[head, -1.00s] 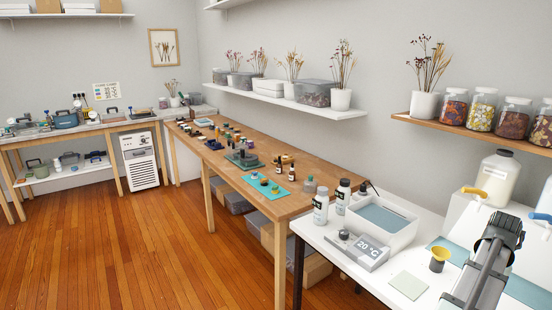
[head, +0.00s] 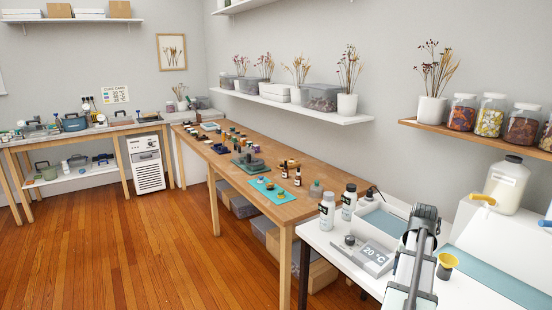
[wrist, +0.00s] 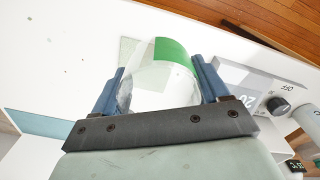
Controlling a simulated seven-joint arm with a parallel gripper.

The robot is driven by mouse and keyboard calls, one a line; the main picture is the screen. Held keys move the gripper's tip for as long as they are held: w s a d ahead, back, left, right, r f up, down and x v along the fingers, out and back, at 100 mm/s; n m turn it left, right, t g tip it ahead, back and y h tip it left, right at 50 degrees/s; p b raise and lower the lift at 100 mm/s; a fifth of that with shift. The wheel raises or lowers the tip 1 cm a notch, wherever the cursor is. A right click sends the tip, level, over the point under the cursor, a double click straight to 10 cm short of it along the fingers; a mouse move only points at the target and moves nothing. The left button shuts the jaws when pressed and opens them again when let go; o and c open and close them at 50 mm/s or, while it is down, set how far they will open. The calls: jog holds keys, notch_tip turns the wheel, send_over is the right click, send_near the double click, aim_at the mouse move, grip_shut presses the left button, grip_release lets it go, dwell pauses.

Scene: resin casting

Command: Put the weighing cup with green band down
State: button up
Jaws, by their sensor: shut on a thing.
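The weighing cup with green band (wrist: 174,55) is clear, with a green band on one side. In the wrist view it sits between the two blue fingers of my gripper (wrist: 160,84), which is shut on it. The white table top lies beyond the cup; I cannot tell whether the cup touches it. A pale square tile (wrist: 128,48) shows partly behind the cup. In the head view my arm hides the cup and the fingers.
White bottles (head: 327,212) stand farther left. A blue-green mat (head: 500,278) lies at right.

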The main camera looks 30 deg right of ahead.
jog(key=w+a+f+n, duration=0.1)
jog(key=w+a+n, duration=0.2)
jog(key=w+a, duration=0.95)
jog(key=w+a+f+n, duration=0.1)
jog(key=w+a+n, duration=0.2)
jog(key=w+a, duration=0.9)
jog(key=w+a+n, duration=0.4)
jog(key=w+a, duration=0.3)
jog(key=a, duration=0.8)
jog(key=w+a+n, duration=0.3)
jog(key=a, duration=1.4)
jog(key=s+f, duration=0.7)
jog(key=f, duration=0.2)
jog(key=shift+s+f, duration=0.15)
jog(key=shift+s, duration=0.15)
jog(key=shift+d, duration=0.1)
